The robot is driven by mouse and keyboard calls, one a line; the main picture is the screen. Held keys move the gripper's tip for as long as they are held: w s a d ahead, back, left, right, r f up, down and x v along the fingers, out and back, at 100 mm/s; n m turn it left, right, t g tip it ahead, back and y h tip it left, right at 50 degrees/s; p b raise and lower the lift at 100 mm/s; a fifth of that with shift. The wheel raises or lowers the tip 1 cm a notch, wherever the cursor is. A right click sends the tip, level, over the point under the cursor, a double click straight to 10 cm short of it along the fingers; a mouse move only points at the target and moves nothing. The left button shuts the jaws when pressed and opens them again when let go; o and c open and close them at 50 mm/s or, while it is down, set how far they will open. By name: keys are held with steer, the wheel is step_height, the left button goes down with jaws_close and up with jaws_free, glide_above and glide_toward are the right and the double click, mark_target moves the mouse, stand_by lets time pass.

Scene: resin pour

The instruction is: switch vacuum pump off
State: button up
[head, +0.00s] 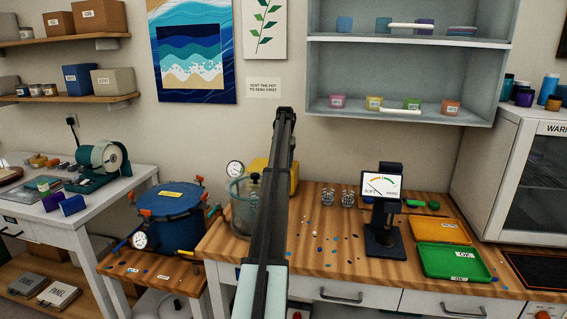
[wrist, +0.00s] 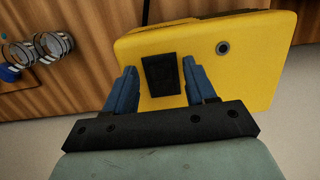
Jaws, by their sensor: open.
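The yellow vacuum pump (head: 258,163) stands at the back left of the wooden worktop, partly hidden behind my arm in the head view. In the wrist view the pump's yellow body (wrist: 245,75) fills the upper right, with a round dark fitting on it. A black rectangular switch (wrist: 160,75) sits on its face. My gripper (wrist: 159,68) is open, with one blue finger on each side of the switch and nothing held. Whether the fingers touch the pump, and which way the switch is set, I cannot tell. The head view does not show the fingertips.
A clear chamber (head: 243,212) with a gauge stands left of my arm, in front of the pump. A blue pot (head: 178,226) is further left. Clear cups (head: 328,198), a black dial stand (head: 384,222) and a green tray (head: 450,262) stand to the right.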

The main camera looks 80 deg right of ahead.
step_height(320, 180, up, 7)
steer(key=d, duration=0.1)
stand_by(0.3)
stand_by(0.4)
